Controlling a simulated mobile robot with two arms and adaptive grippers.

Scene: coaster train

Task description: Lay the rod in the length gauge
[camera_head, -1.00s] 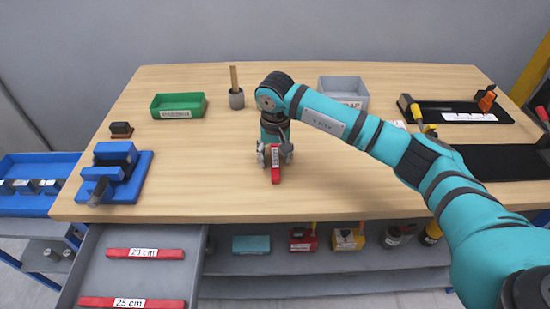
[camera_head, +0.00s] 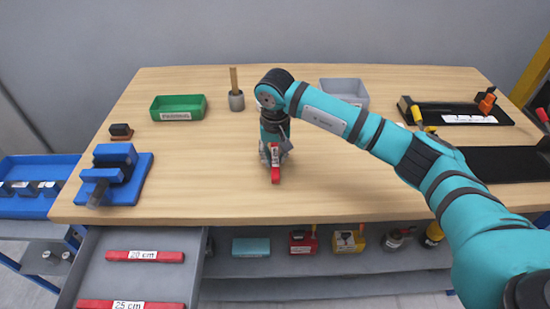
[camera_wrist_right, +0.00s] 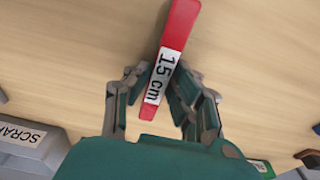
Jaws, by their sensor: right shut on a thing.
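A red bar labelled 15 cm (camera_head: 276,177) lies at the middle of the table near its front half; it also shows in the wrist view (camera_wrist_right: 181,25). My right gripper (camera_head: 273,155) points down over the bar and is shut on its labelled end, with a finger on each side in the wrist view (camera_wrist_right: 161,80). Red bars labelled 20 cm (camera_head: 145,256) and 25 cm (camera_head: 130,304) lie in the open grey drawer (camera_head: 165,282). A wooden stick (camera_head: 233,78) stands in a grey cup (camera_head: 236,101). I cannot tell which is the rod. My left gripper is out of view.
A blue fixture (camera_head: 122,178) stands at the table's left, with a green bin (camera_head: 178,108) behind it. A grey bin (camera_head: 345,90) stands at the back. Black trays (camera_head: 497,165) and tools occupy the right. The table (camera_head: 215,195) is clear around the bar.

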